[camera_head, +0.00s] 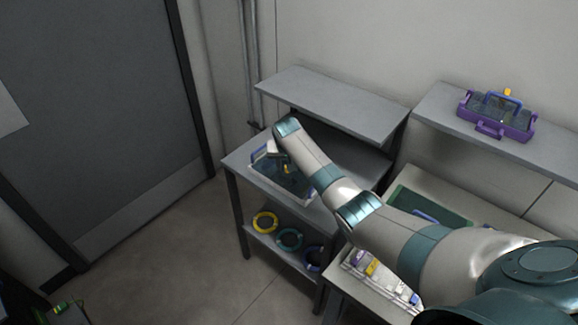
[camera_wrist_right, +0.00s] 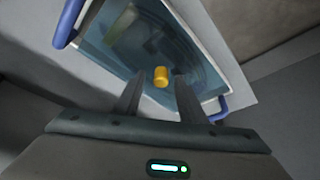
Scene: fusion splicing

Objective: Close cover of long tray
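A tray (camera_head: 297,187) with a white rim, blue handles and a bluish see-through cover lies on the grey table at the left. It also shows in the right wrist view, with its white rim (camera_wrist_right: 216,40) at the right. A yellow knob (camera_wrist_right: 161,77) stands on the see-through cover. My right gripper (camera_wrist_right: 156,87) is open over the tray, its two fingers apart on either side of the knob; I cannot tell whether they touch it. In the head view my right gripper (camera_head: 274,157) partly hides the tray. I cannot tell whether the cover is fully down. My left gripper is not in view.
A grey shelf (camera_head: 335,100) overhangs behind the tray. Yellow, green and blue rings (camera_head: 265,222) lie on the lower shelf. A purple box (camera_head: 497,116) with a yellow knob stands on the right shelf. A white case (camera_head: 375,272) lies on the right table, partly behind my arm.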

